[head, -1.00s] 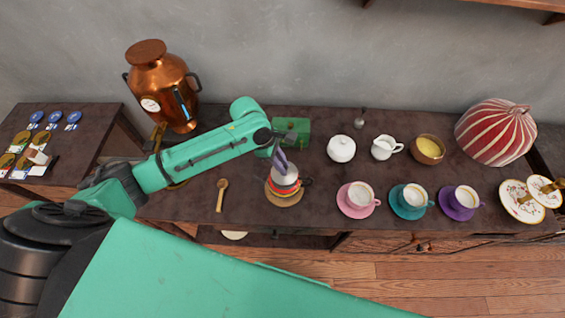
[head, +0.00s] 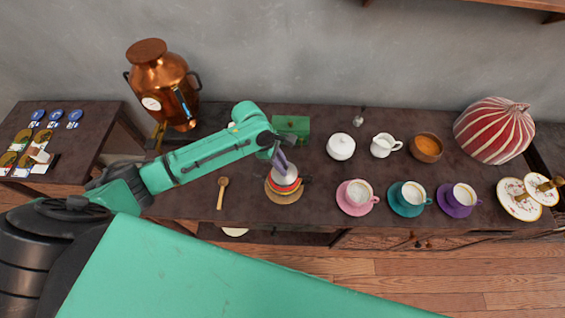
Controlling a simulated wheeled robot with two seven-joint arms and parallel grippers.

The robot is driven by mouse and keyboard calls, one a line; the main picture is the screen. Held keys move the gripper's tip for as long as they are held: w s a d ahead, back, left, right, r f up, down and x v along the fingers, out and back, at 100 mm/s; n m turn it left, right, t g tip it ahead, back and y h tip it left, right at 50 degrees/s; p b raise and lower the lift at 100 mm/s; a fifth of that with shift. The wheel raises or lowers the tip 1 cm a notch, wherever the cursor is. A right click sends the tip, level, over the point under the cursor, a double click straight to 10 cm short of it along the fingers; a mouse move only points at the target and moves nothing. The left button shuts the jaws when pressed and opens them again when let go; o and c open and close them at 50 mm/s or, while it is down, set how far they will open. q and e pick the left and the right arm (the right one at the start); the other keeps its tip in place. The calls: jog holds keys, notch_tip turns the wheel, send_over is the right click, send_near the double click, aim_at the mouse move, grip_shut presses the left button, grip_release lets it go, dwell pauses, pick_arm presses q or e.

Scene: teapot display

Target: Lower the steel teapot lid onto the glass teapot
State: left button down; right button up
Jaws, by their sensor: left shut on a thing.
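The glass teapot (head: 286,189), with red showing through its wall and a dark handle on its right, stands on a round wooden coaster (head: 283,199). The pale steel lid (head: 284,174) is at the top of the teapot, directly under my left gripper (head: 281,164). My left gripper reaches in from the left, points down and is shut on the lid. It hides part of the lid's top. From this angle I cannot tell whether the lid touches the teapot's rim. My right gripper is not in view.
A green box (head: 291,126) stands close behind the gripper. A wooden spoon (head: 222,192) lies left of the teapot. A white sugar pot (head: 341,147) and a pink cup (head: 358,194) stand to the right. A copper urn (head: 158,84) stands at the back left.

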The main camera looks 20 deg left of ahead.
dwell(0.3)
pick_arm(q)
jog(key=shift+f, duration=0.1)
jog(key=shift+f+p, duration=0.2)
jog(key=shift+p, duration=0.15)
jog(key=shift+c, duration=0.6)
grip_release()
